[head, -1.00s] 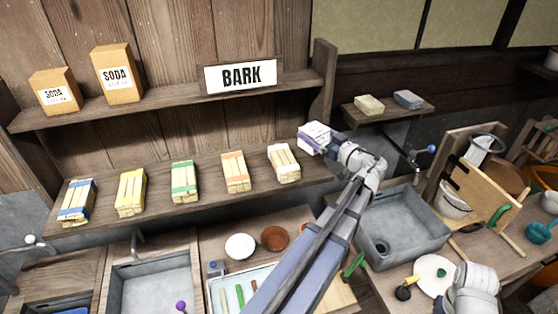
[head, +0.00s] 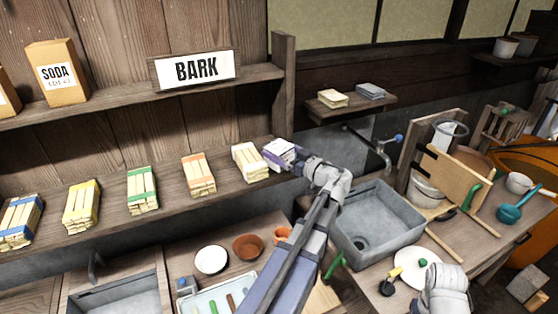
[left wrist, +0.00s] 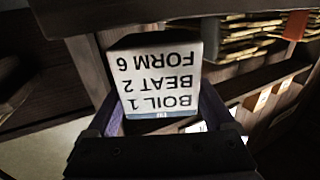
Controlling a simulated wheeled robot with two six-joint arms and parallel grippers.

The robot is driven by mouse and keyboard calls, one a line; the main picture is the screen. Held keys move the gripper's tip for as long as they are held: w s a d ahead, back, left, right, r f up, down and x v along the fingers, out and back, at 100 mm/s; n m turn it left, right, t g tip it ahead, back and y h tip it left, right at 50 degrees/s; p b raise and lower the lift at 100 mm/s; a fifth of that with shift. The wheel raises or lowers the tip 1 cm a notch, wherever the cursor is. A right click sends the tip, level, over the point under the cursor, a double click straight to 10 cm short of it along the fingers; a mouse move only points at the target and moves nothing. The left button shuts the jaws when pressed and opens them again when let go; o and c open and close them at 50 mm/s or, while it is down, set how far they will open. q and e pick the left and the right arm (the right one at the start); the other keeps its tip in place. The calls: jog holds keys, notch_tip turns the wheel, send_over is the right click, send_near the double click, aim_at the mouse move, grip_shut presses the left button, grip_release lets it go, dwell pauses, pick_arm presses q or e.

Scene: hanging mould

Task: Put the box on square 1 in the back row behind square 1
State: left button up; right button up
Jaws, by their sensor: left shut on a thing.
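My left gripper (head: 272,160), with purple fingers, is shut on a white box (head: 282,149) at the right end of the lower shelf. In the left wrist view the box (left wrist: 160,80) sits between the two fingers, its printed face upside down, reading BOIL 1, BEAT 2, FORM 6. I cannot tell whether the box touches the shelf. A white-banded bundle (head: 249,162) stands just left of it. No numbered squares can be made out. My right gripper is not in view.
The lower shelf (head: 110,223) also holds bundles banded orange (head: 199,175), green (head: 142,190), yellow (head: 82,207) and blue (head: 20,222). A BARK sign (head: 196,69) and SODA bag (head: 56,73) stand above. An upright post (head: 283,90) and grey sink (head: 375,225) are on the right.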

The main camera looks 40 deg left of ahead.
pick_arm(q)
jog(key=shift+f, duration=0.6)
jog(key=shift+f, duration=0.1)
jog(key=shift+f+b, duration=0.15)
jog(key=shift+b, duration=0.25)
jog(key=o, duration=1.3)
jog(key=shift+c, duration=0.2)
jog(key=shift+d+r+p, duration=0.15)
jog(key=shift+r+p, duration=0.15)
jog(key=s+d, duration=0.1)
jog(key=d, duration=1)
jog(key=shift+d, duration=0.35)
jog(key=shift+f, duration=0.1)
